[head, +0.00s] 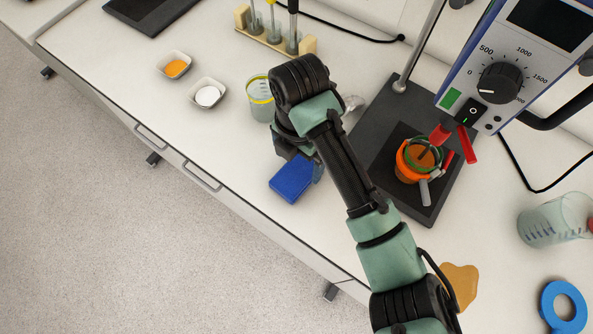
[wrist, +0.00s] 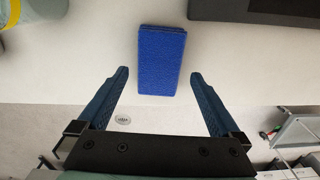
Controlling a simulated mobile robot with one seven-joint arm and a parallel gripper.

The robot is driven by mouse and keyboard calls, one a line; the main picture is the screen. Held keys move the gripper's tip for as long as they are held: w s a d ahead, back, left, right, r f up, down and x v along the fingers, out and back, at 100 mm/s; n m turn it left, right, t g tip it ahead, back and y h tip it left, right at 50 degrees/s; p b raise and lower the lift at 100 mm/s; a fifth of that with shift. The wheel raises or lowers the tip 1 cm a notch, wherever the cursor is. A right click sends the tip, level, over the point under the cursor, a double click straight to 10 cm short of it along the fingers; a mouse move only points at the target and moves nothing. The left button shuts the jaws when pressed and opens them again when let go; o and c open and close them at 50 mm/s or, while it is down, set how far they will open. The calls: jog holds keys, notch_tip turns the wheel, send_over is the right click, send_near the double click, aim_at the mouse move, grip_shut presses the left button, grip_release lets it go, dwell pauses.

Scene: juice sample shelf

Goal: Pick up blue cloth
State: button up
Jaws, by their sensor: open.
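The blue cloth (head: 292,179) is a folded rectangular pad lying on the white bench near its front edge, partly below my arm in the head view. In the wrist view the blue cloth (wrist: 161,60) lies flat ahead of and between the fingers. My gripper (wrist: 160,80) is open and empty, one finger on each side, with the cloth's lower end near the line of the fingertips. No contact shows. In the head view my wrist hides most of the gripper.
A beaker with a yellow band (head: 260,98) stands close behind my wrist. Two small dishes, one with orange powder (head: 176,66) and one with white (head: 207,96), sit to the left. The black stirrer base (head: 378,130) is to the right. A brown spill (head: 461,283) lies beside my arm.

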aim_at(297, 173)
notch_tip(297, 173, down, 5)
jog(key=shift+s+a+r+p, duration=0.1)
jog(key=shift+p, duration=0.4)
jog(key=c, duration=1.1)
